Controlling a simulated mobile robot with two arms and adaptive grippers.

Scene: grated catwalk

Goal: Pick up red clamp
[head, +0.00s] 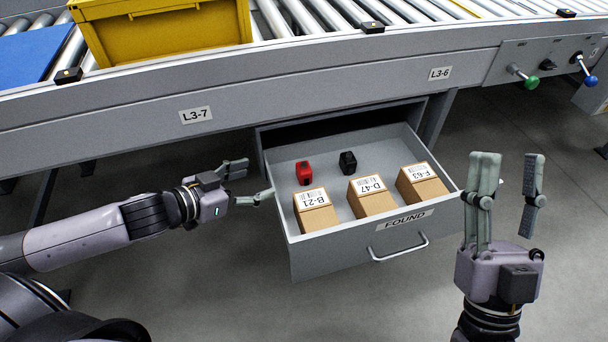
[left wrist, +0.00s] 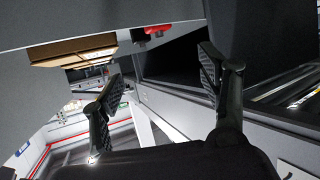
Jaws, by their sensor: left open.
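The red clamp (head: 304,172) sits in the left back part of an open grey drawer (head: 277,215), behind the cardboard box marked B-21 (head: 316,215). In the left wrist view a red piece (left wrist: 158,31), which looks like the clamp, shows at the top, beyond and between the fingertips. My left gripper (head: 257,178) is open and empty at the drawer's left side, a short way left of the clamp and apart from it. It also shows open in the left wrist view (left wrist: 157,68). My right gripper (head: 511,157) is open and empty, right of the drawer.
A black object (head: 348,162) lies right of the clamp. Boxes marked D-47 (head: 371,201) and F-63 (head: 424,187) stand along the drawer front. The conveyor frame (head: 290,95) overhangs the drawer's back and carries a yellow crate (head: 165,40). The floor in front is clear.

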